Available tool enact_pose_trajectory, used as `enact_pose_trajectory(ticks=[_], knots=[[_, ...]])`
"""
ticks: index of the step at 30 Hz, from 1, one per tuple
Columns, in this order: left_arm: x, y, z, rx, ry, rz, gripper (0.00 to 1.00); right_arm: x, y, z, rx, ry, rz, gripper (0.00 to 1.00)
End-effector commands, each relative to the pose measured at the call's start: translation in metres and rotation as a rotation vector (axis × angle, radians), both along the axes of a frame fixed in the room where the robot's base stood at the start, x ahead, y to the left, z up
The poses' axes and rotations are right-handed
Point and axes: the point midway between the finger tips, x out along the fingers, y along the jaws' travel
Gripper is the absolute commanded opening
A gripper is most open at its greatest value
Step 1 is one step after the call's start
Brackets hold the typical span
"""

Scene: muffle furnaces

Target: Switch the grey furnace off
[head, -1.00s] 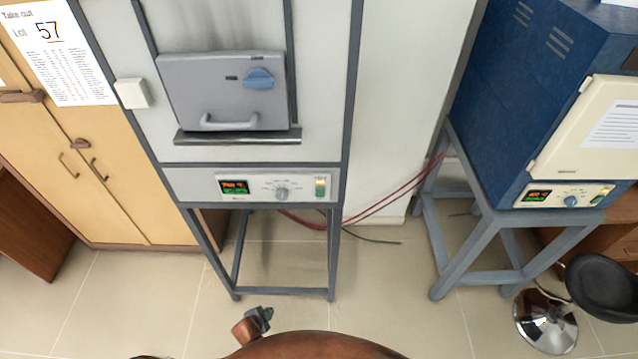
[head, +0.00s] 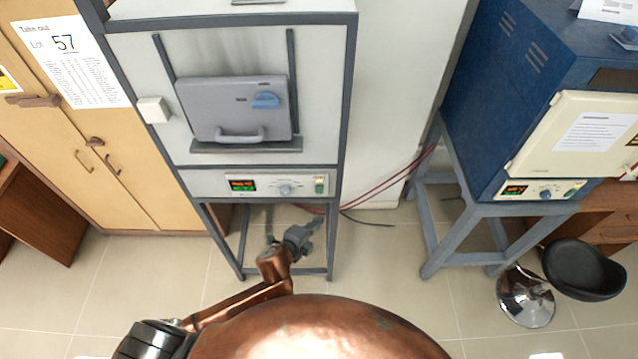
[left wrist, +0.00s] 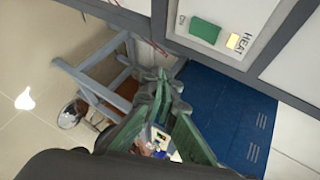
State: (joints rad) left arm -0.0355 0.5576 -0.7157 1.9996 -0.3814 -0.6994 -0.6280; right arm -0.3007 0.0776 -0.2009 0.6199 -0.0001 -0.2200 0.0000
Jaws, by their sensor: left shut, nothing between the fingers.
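The grey furnace (head: 225,60) stands on a dark-framed stand, its door (head: 237,108) shut. Its control panel (head: 260,185) carries a lit display (head: 242,185), a round knob (head: 286,190) and a green switch (head: 319,189) at the right end. In the left wrist view the green switch (left wrist: 205,31) shows close up at the top, beside a lit yellow lamp (left wrist: 233,41) and the word HEAT. My left gripper (head: 309,229) is shut and empty, below the panel and apart from the switch. Its closed fingertips (left wrist: 154,75) also show in the wrist view. My right gripper is not in view.
A blue furnace (head: 520,90) with a cream door stands on a blue-grey stand at the right. A black stool (head: 583,268) is in front of it. Red cables (head: 390,185) run between the stands. A wooden cabinet (head: 115,180) is at the left. Open floor lies in front.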

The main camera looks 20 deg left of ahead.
Motion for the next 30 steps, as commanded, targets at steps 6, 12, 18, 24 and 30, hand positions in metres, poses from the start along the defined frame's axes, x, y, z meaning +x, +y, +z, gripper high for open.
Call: enact_pose_trajectory(ticks=[6, 12, 18, 24, 30], knots=[[-0.001, -0.002, 0.007, 0.007, -0.009, -0.009, 0.00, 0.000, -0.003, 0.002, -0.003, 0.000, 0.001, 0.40], [0.000, -0.002, 0.007, 0.005, -0.009, -0.008, 0.00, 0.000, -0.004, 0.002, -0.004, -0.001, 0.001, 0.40], [0.011, 0.001, 0.008, 0.006, -0.010, -0.009, 0.00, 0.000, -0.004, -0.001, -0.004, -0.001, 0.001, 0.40], [0.036, 0.008, 0.011, 0.006, -0.011, -0.009, 0.00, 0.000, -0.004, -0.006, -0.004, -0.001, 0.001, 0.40], [0.062, 0.016, 0.015, 0.006, -0.009, -0.007, 0.00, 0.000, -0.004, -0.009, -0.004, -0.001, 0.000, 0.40]])
